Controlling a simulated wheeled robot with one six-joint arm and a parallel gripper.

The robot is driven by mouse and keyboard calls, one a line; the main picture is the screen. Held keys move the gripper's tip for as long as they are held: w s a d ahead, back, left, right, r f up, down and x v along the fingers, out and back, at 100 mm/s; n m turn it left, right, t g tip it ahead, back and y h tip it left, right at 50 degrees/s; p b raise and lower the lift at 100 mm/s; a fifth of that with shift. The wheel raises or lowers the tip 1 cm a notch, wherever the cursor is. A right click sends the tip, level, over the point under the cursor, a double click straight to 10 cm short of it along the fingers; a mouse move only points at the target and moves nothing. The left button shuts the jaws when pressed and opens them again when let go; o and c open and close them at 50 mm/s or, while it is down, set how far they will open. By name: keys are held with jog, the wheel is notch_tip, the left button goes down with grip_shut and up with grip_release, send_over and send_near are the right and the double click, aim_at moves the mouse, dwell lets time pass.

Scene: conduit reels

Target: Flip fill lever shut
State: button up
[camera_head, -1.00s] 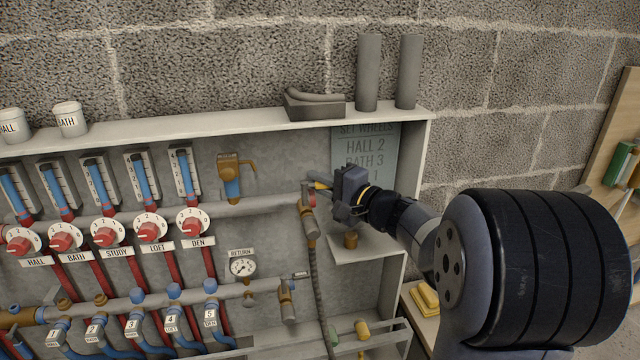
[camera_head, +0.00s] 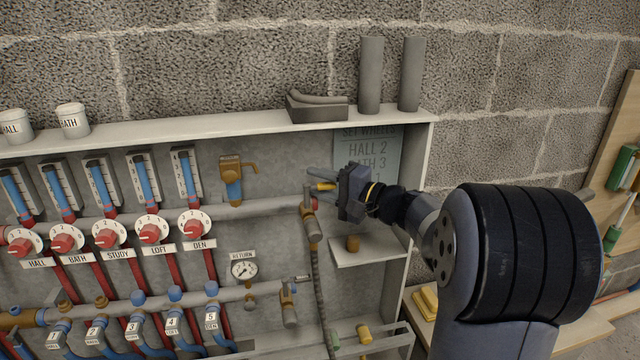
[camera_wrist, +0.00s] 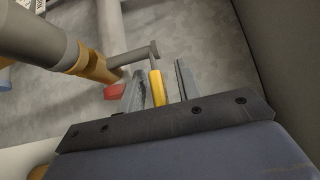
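The fill valve (camera_head: 311,222) is a grey and brass fitting at the right end of the upper pipe, with a braided hose hanging below. A yellow lever (camera_head: 325,187) sticks out to the right near its top, beside a red part (camera_head: 314,204). In the wrist view the yellow lever (camera_wrist: 157,88) lies between my two fingers, with a gap on both sides. My gripper (camera_head: 324,182) is open around the lever and does not appear to clamp it. The red part (camera_wrist: 115,91) shows beside the left finger. The lever's pivot is partly hidden.
A small shelf (camera_head: 370,252) with a brass piece sits below my gripper. The cabinet's right wall (camera_head: 418,180) stands close to my wrist. A return gauge (camera_head: 244,270) and a row of dials are to the left. Grey tubes (camera_head: 371,75) stand on top.

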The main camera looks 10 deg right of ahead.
jog(key=shift+d, duration=0.1)
jog(key=p+v, duration=0.1)
jog(key=v, duration=0.9)
jog(key=shift+s+d, duration=0.2)
jog(key=shift+s, duration=0.05)
jog(key=b+x, duration=0.1)
jog(key=x, duration=1)
jog(key=shift+a+f, duration=0.1)
jog(key=shift+s+m+t+h, duration=0.25)
jog(key=shift+m+t+h, duration=0.15)
jog(key=shift+h, duration=0.1)
jog(key=shift+d, duration=0.2)
jog(key=shift+w, duration=0.1)
